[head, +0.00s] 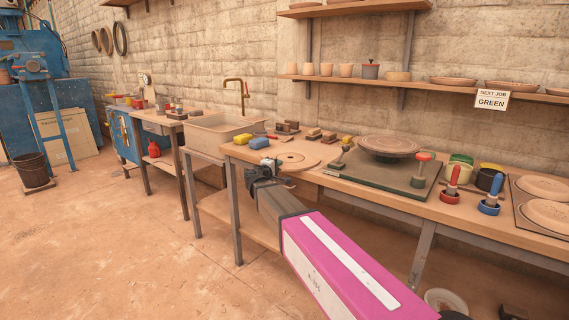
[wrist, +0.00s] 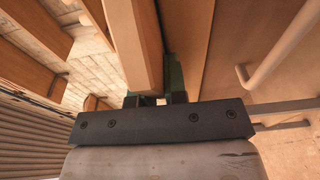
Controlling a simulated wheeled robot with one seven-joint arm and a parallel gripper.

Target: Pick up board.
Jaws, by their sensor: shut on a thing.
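The board (head: 298,160) is a thin round tan disc at the near edge of the workbench in the head view. My gripper (head: 274,171) reaches the board's near left side and is shut on its rim. The board looks flat and level, at about bench height; I cannot tell whether it still touches the bench. In the wrist view my gripper (wrist: 155,98) has its fingers close together. A pale wooden band runs up from them, and I cannot tell whether it is board or bench edge.
The workbench (head: 395,205) carries a green base plate (head: 370,182) with a round disc, right of the board. Yellow (head: 242,139) and blue (head: 259,143) sponges lie behind the gripper. Red-handled (head: 452,182) and blue-handled (head: 491,193) tools stand right. Floor (head: 130,250) is free on the left.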

